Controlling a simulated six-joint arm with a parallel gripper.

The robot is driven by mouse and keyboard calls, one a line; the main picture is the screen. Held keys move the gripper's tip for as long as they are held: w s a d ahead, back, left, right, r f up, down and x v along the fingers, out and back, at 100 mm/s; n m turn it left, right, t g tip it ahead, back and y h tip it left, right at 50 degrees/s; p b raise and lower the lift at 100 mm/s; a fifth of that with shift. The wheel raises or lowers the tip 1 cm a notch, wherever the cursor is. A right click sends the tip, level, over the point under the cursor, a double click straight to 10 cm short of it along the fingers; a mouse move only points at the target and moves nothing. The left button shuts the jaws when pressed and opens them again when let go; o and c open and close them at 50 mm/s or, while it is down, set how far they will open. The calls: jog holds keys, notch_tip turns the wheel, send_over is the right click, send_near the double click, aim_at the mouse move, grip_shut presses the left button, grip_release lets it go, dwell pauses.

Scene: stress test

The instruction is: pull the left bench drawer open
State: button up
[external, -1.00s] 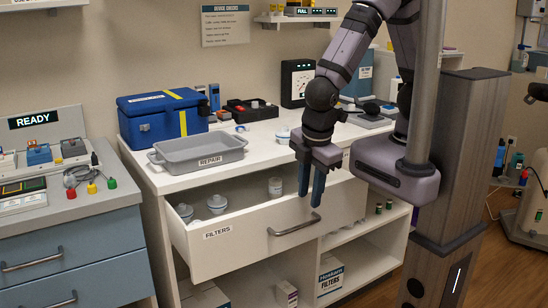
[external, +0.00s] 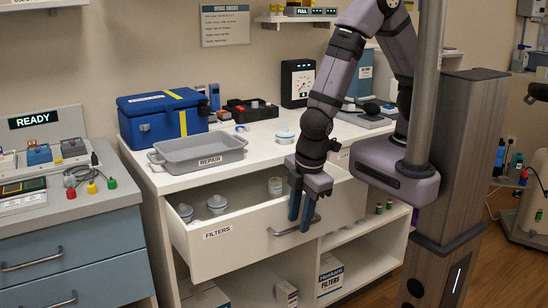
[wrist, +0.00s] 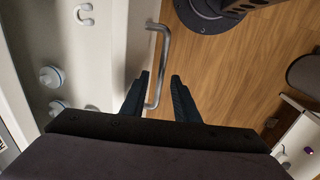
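The left bench drawer (external: 245,243), labelled FILTERS, stands pulled out from the white bench, with its inside showing. Its metal bar handle (external: 279,232) is on the front face. My gripper (external: 299,224) points down at the handle. In the wrist view the handle (wrist: 165,45) runs between my two spread dark fingers (wrist: 160,76), with a gap on the right side. The fingers are open; I cannot tell whether the left one touches the bar.
A grey REPAIR tray (external: 164,161) and a blue case (external: 150,122) stand on the benchtop. Open shelves below hold a filter box (external: 331,280). A blue-grey drawer cabinet (external: 75,250) is at the left.

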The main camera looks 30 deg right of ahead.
jog(key=shift+f, duration=0.3)
grip_shut()
jog(key=s+b, duration=0.1)
jog(key=s, duration=0.7)
jog(key=shift+s, duration=0.35)
grip_release()
notch_tip(320, 180, up, 7)
jog(key=s, duration=0.1)
jog(key=shift+s+r, duration=0.15)
